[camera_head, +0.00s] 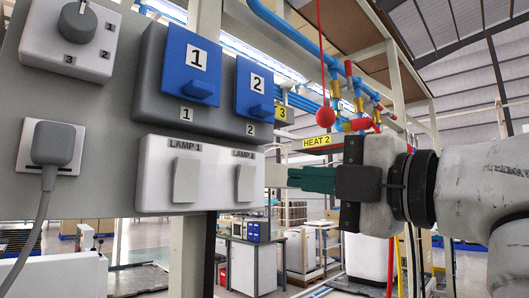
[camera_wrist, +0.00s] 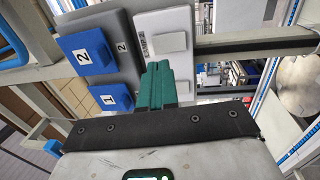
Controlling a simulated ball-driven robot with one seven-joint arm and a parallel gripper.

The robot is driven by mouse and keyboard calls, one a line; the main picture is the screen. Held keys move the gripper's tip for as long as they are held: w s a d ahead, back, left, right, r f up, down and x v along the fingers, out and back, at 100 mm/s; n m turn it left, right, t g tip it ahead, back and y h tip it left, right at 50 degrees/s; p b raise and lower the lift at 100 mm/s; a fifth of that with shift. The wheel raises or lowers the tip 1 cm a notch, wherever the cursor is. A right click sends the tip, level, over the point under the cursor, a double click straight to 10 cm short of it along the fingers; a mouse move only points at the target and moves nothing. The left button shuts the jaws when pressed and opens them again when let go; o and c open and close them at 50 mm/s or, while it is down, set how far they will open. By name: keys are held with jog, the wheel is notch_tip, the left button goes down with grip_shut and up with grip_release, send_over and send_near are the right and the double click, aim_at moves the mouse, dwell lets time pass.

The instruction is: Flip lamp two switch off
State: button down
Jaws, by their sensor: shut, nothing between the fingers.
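The white lamp switch box (camera_head: 215,172) is fixed to the grey panel. Its lamp two switch (camera_head: 246,183) is the right-hand white rocker, under its own label; lamp one (camera_head: 187,181) is the left one. I cannot tell which way either rocker is tipped. In the wrist view the lamp two rocker (camera_wrist: 169,41) shows above my fingertips, and the lamp one rocker (camera_wrist: 185,76) is partly behind them. My gripper (camera_head: 291,178) has green fingers, is shut and empty, and points left, just right of the box in the head view. It also shows in the wrist view (camera_wrist: 158,66).
Blue switches one (camera_head: 190,68) and two (camera_head: 255,90) stick out above the lamp box. A rotary knob (camera_head: 77,24) and a plugged-in cable (camera_head: 52,145) are at the left. A red ball (camera_head: 325,117) hangs on a cord near the pipes.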

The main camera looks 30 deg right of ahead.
aim_at(250, 174)
jog(key=shift+p+x, duration=2.25)
jog(key=shift+x, duration=1.65)
